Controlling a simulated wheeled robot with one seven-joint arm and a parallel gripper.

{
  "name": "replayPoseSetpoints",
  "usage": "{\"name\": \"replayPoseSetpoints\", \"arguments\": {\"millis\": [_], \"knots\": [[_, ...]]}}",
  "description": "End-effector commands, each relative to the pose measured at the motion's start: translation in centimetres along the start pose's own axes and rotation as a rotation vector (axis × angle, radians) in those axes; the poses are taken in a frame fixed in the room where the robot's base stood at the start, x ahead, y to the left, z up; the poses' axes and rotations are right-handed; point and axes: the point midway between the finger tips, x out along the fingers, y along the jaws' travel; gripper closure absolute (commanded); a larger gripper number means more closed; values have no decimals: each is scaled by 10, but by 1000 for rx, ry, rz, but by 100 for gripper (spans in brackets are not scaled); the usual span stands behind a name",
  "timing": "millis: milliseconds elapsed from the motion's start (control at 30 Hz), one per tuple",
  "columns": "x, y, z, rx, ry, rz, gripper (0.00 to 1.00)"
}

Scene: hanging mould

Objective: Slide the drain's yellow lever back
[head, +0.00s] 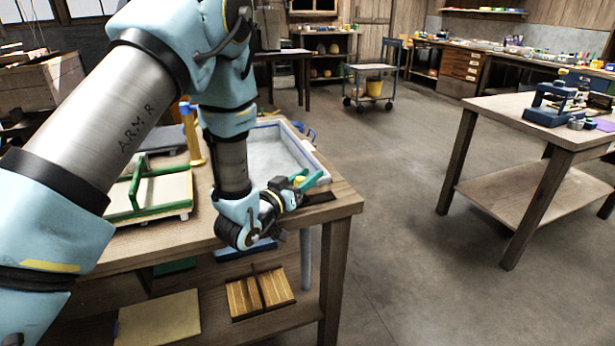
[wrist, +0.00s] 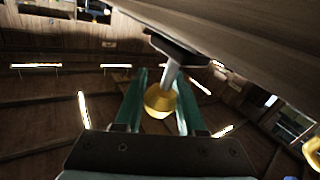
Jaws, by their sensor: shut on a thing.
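The yellow lever knob (wrist: 159,101) sits on a short metal stem (wrist: 172,74), which joins a dark plate (wrist: 180,48) in the wrist view. My gripper (wrist: 162,84) has its two green fingers on either side of the knob and is shut on it. In the head view my gripper (head: 307,179) is at the front right corner of the workbench, beside the grey basin (head: 318,160). A small patch of yellow (head: 299,180) shows between the fingers there. My wrist hides most of the lever and drain in that view.
A green-framed mould (head: 150,212) lies on the workbench (head: 345,203) left of my forearm. Wooden slats (head: 260,293) lie on the shelf below. Open floor (head: 410,240) separates this bench from another table (head: 500,107) at right.

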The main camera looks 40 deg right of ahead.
Motion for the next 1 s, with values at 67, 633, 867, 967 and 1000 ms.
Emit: {"name": "replayPoseSetpoints", "arguments": {"millis": [67, 633, 867, 967, 1000], "knots": [[0, 0, 0, 0, 0, 0, 100], [26, 16, 7, 0, 5, 3, 100], [53, 34, 8, 0, 2, 2, 100], [54, 36, 7, 0, 0, 1, 100], [54, 36, 7, 0, 0, 1, 100]]}}
